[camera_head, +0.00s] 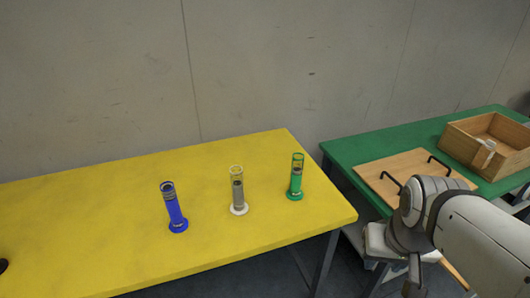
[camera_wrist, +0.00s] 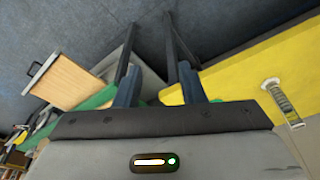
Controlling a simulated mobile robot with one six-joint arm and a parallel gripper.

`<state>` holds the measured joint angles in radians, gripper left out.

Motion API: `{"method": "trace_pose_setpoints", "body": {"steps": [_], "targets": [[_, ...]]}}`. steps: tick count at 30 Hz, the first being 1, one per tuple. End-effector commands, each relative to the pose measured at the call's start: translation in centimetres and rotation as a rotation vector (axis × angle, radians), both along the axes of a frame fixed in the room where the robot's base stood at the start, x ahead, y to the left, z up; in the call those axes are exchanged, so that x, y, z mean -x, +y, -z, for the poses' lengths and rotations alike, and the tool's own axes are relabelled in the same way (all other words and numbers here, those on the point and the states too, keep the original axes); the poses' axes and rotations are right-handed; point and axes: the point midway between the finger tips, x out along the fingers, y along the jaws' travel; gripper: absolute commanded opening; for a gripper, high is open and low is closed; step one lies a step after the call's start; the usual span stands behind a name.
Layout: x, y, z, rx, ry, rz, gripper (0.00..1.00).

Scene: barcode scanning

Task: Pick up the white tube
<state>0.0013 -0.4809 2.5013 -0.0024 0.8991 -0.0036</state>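The white tube (camera_head: 238,192) stands upright on the yellow table (camera_head: 100,195) in the head view, on a round white base. A blue tube (camera_head: 174,208) stands to its left and a green tube (camera_head: 296,177) to its right. In the wrist view, a tube with a whitish base (camera_wrist: 282,100) shows at the right edge, apart from my gripper. My gripper (camera_wrist: 158,84) is open, with its two dark fingers spread and nothing between them. My arm is at the lower right of the head view, well to the right of the tubes.
A green table (camera_head: 350,151) to the right holds a wooden board (camera_head: 402,170) with black handles and an open wooden box (camera_head: 470,151). A gap separates the two tables. A wall stands behind. The yellow table is clear around the tubes.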

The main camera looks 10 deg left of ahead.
Motion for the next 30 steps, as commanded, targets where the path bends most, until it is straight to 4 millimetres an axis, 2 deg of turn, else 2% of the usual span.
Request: {"method": "trace_pose_setpoints", "body": {"steps": [2,5,7,8,10,14,18,21,22,24,27,30], "targets": [[0.0,0.0,0.0,0.000,0.000,0.000,0.37],[-0.3,0.1,0.2,0.001,-0.007,-0.004,0.45],[-1.4,0.3,0.6,0.005,-0.031,-0.016,0.51],[-2.1,1.4,0.8,0.006,-0.049,-0.022,0.54],[-4.4,2.4,1.6,0.011,-0.108,-0.051,0.59],[-10.1,4.8,3.6,0.013,-0.270,-0.131,0.59],[-16.2,9.0,5.5,-0.017,-0.470,-0.238,0.59],[-19.6,12.8,6.7,-0.057,-0.612,-0.334,0.59],[-20.7,13.5,7.0,-0.054,-0.660,-0.333,0.59],[-22.3,16.4,7.9,-0.095,-0.759,-0.382,0.59],[-23.8,20.9,9.0,-0.175,-0.894,-0.457,0.59],[-24.3,25.1,10.0,-0.264,-1.017,-0.522,0.59]]}}
